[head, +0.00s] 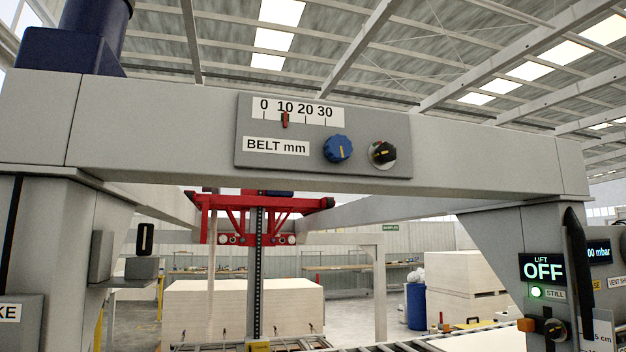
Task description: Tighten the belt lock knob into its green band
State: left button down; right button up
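The belt panel (225,150) is fixed on the grey gantry beam. It carries a white scale (297,112) marked 0, 10, 20, 30 with a red pointer (285,120) near 10, and a "BELT mm" label (276,146). A blue knob (338,148) with a pale line sits right of the label. Right of it is a smaller black knob (384,153) on a pale round plate, seemingly the lock knob. Its pointer mark is small, and I cannot make out a green band. Neither of my grippers shows in the head view.
A red carriage (262,205) hangs behind the beam on a dark vertical mast. A right-hand post carries a "LIFT OFF" display (543,268), a green "STILL" lamp (536,292) and an orange-black knob (554,329). Pale board stacks (190,310) stand behind. The space before the belt panel is clear.

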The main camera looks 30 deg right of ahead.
aim_at(386, 153)
jog(key=z, duration=1.35)
